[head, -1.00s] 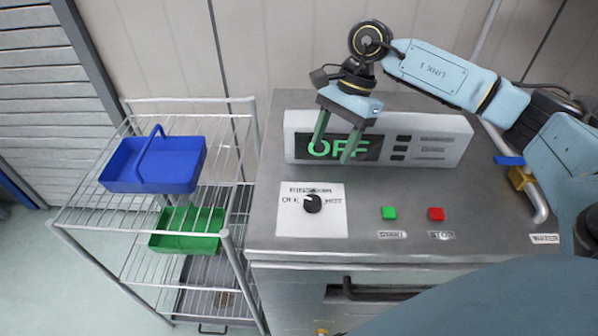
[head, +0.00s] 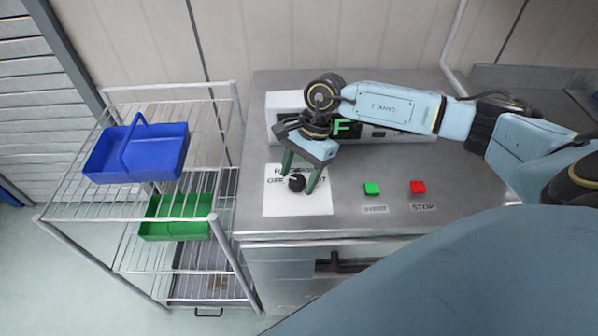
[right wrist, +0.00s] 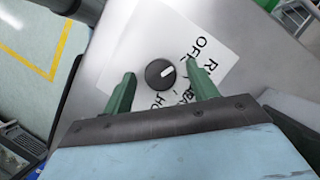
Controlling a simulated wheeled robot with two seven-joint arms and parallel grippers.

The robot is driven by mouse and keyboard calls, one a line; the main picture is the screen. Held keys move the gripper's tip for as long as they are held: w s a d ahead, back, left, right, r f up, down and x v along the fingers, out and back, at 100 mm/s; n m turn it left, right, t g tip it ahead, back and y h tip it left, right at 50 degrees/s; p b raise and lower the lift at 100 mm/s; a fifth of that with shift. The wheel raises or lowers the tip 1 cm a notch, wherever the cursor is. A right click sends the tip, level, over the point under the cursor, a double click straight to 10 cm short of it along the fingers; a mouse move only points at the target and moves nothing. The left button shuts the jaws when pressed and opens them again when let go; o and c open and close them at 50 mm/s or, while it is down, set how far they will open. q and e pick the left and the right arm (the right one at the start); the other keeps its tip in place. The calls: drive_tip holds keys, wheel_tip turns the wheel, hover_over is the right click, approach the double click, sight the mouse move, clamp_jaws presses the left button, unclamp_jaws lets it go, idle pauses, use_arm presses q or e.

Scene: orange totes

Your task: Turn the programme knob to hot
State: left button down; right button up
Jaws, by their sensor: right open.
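The black programme knob (head: 297,183) sits on a white label plate (head: 318,203) on the steel machine top. The "HOT" lettering is partly hidden. My right gripper (head: 298,180) is open, its green fingers on either side of the knob. In the right wrist view its fingertips (right wrist: 160,68) flank the knob with gaps on both sides. My left gripper is not in view.
A green start button (head: 372,188) and a red stop button (head: 417,187) lie right of the label. A wire rack stands at left with a blue basket (head: 105,160) and a green tray (head: 160,229). A door handle (head: 345,265) is on the front.

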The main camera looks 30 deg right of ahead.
drive_tip(key=shift+c, duration=0.6)
drive_tip(key=c, duration=0.9)
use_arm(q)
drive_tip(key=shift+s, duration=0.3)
use_arm(e)
drive_tip(key=shift+o, duration=0.2)
